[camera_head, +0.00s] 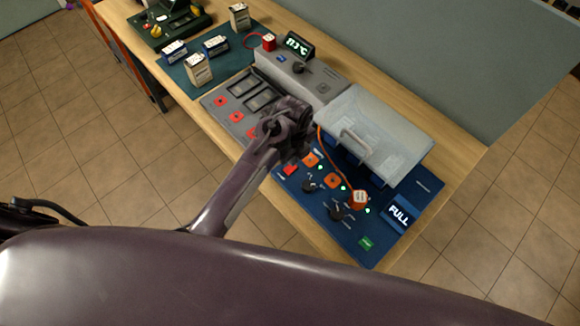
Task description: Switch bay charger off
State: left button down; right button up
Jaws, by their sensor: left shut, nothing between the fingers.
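The bay charger is a blue panel (345,238) at the front right of the bench. It carries black knobs (337,212), orange parts (333,180), a red part (291,170), a green label or button (366,243) and several lit green lamps. Its display (400,213) reads FULL. A clear lidded cover (375,130) with a handle stands over its back part. My left gripper (290,160) is shut and empty, above the panel's left end by the red part. My arm's wrist hides that corner, so contact cannot be told. My right gripper is out of view.
A grey unit (301,77) with a temperature display (299,45) stands behind the gripper. A grey plate (213,102) with red switches lies left of it. Batteries (198,68) stand on a dark mat at the back left. An orange cable runs beside the clear cover.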

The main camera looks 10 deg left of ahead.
pick_arm(q)
jog(key=shift+f, duration=0.3)
dwell(0.5)
jog(key=shift+f+b, duration=0.4)
jog(key=shift+f, duration=0.25)
jog(key=shift+r, duration=0.1)
notch_tip(320, 180, up, 3)
jog(key=shift+f+p, duration=0.15)
jog(key=shift+p, duration=1)
jog(key=shift+r, duration=2.15)
